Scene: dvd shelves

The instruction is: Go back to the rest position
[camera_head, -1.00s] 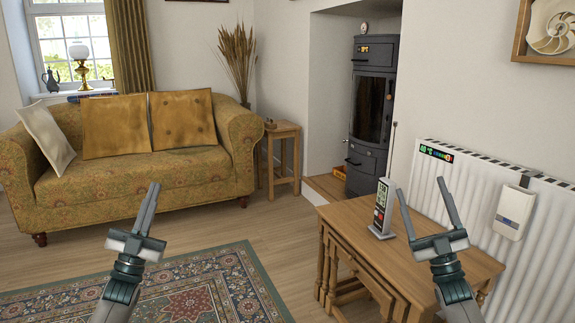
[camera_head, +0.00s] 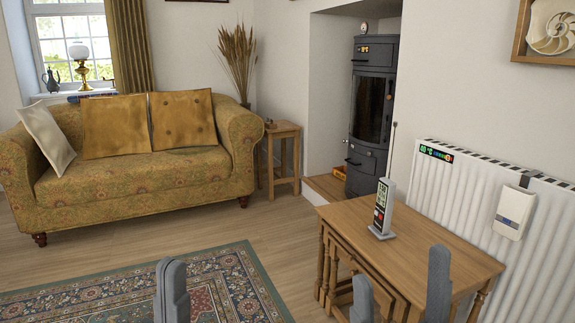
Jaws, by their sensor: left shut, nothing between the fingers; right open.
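My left gripper (camera_head: 171,290) shows at the bottom of the head view, in front of the rug. Its grey fingers are together, with nothing between them. My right gripper (camera_head: 400,296) is at the bottom right, in front of the wooden table. Its two grey fingers stand apart with an empty gap, and the rest of it is below the picture's edge. Neither gripper holds anything.
A wooden nest of tables (camera_head: 440,256) with a grey radio-like device (camera_head: 382,210) stands at right, beside a white radiator (camera_head: 478,190). A patterned sofa (camera_head: 130,182) stands at back left. A rug (camera_head: 100,295) covers the floor at front left; bare floor (camera_head: 240,228) lies between.

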